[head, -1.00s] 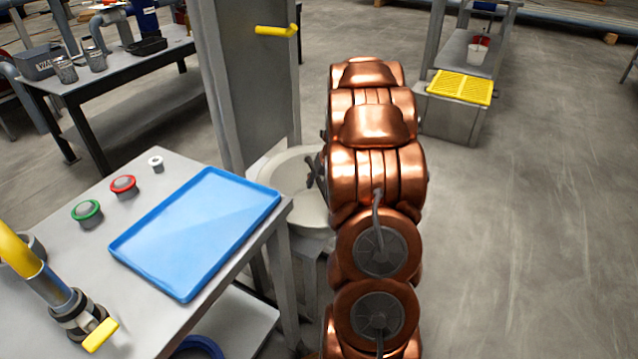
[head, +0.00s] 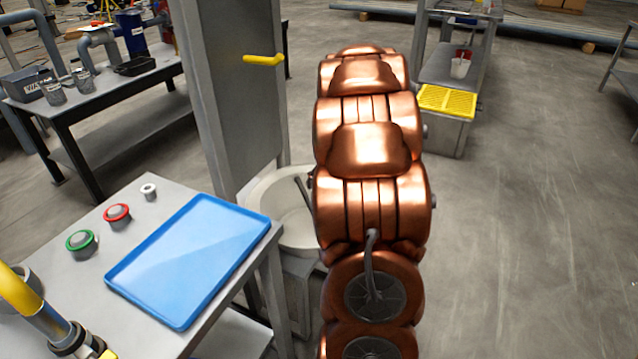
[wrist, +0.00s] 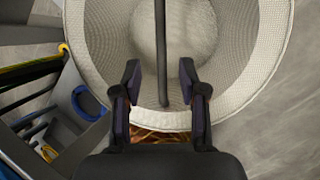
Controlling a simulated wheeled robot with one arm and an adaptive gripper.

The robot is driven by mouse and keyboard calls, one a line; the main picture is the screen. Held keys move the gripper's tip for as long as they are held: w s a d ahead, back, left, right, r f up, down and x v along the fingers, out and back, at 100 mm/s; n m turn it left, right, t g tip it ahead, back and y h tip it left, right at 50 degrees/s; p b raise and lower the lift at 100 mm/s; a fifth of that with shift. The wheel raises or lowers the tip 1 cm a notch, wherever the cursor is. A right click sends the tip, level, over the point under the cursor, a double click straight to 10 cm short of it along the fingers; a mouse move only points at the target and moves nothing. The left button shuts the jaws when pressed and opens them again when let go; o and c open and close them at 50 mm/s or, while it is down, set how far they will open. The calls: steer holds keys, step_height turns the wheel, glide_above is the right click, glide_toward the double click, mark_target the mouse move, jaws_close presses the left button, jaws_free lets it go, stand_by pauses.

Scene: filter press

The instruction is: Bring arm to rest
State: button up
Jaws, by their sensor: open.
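I cannot tell how far the fingers are from the rim. In the head view my copper arm stands in the middle of the picture and hides the gripper. A pale round basin (head: 268,203) shows just left of the arm.
A table at the left holds an empty blue tray (head: 190,258), a red-ringed button (head: 117,215) and a green-ringed button (head: 82,243). A grey column with a yellow handle (head: 264,60) stands behind. A yellow grate (head: 446,101) is at the back right. The right floor is clear.

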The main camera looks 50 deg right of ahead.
stand_by(0.4)
steer(key=s+a+r+n+g+y+p, duration=0.1)
steer(key=s+a+r+n+g+p, duration=0.1)
steer(key=a+r+n+p, duration=0.65)
steer(key=s+a+r+n+g+y+p, duration=0.1)
steer(key=s+a+r+n+p, duration=0.25)
steer(key=a+r+n, duration=1)
steer(key=s+a+r+n+g+p, duration=0.1)
steer(key=s+a+r+n+p, duration=0.2)
steer(key=s+a+n+p, duration=0.1)
steer(key=s+a+r+n+g+h+p, duration=0.1)
steer(key=s+a+r+n+p, duration=0.2)
steer(key=s+n, duration=0.6)
steer(key=s+a+r+n+g+p, duration=0.1)
steer(key=s+a+r+n+p, duration=0.3)
steer(key=s+a+n+p, duration=0.3)
steer(key=shift+s+a+g+h, duration=0.25)
steer(key=shift+a+g+h, duration=0.15)
steer(key=shift+a, duration=0.25)
steer(key=shift+a+r, duration=0.1)
